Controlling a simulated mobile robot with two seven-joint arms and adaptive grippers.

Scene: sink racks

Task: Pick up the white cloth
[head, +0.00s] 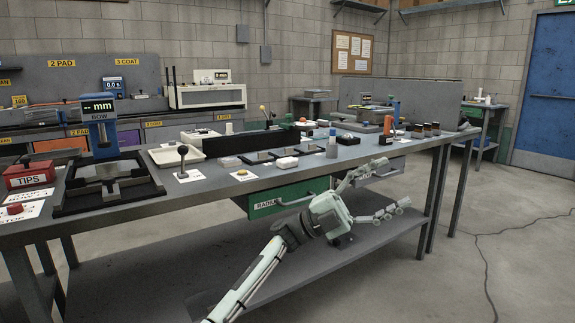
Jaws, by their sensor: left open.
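A small, flat white thing (287,162) lies near the front edge of the grey workbench (215,184); it may be the white cloth, but it is too small to be sure. My left gripper (392,184) is open and empty, in front of the bench and below the level of its top. Its two fingers point right, spread apart. It is to the right of the small white thing and well apart from it. My right gripper is not in view.
A green drawer (288,196) under the bench top is close to my left arm. A blue gauge stand (99,128) and a red TIPS box (29,174) stand at the left. A lower shelf (330,250) lies under my gripper.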

